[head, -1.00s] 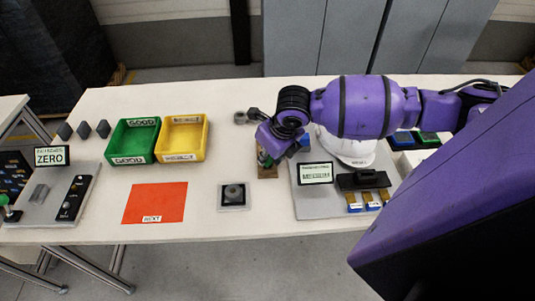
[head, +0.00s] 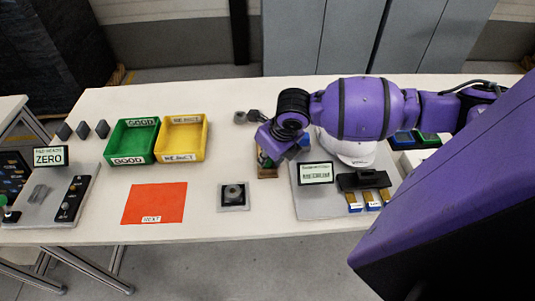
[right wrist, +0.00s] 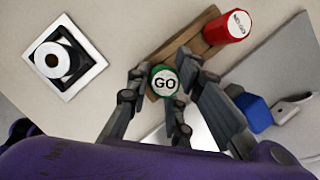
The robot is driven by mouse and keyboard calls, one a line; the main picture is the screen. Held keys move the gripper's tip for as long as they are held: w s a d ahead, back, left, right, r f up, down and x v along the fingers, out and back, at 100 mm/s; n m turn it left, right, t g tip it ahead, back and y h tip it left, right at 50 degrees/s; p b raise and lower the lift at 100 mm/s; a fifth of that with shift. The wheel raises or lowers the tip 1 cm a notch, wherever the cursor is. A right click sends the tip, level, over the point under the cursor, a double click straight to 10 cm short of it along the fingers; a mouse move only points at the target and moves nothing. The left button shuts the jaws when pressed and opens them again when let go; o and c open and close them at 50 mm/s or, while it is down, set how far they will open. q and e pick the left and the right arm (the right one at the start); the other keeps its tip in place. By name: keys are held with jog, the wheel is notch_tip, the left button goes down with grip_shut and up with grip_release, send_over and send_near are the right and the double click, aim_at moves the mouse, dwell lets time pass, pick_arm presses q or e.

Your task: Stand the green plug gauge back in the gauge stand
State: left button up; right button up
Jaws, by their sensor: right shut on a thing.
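The green plug gauge (right wrist: 164,84), its top marked GO, shows in the right wrist view between the fingers of my right gripper (right wrist: 162,76), which is shut on it. The wooden gauge stand (right wrist: 183,43) lies under and beside it. The green gauge is over the stand's near end; whether it is seated or just above cannot be told. A red gauge (right wrist: 228,27) stands at the stand's other end. In the head view my right gripper (head: 270,143) is over the stand (head: 267,173) and hides most of the gauges. My left gripper is not in view.
A grey plate with a display (head: 315,173) and a white helmet shell (head: 352,152) are close on the right. Green (head: 132,141) and yellow (head: 181,138) bins and an orange mat (head: 155,203) lie further left.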

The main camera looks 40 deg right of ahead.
jog(key=o, duration=1.1)
jog(key=shift+c, duration=0.2)
jog(key=v, duration=1.2)
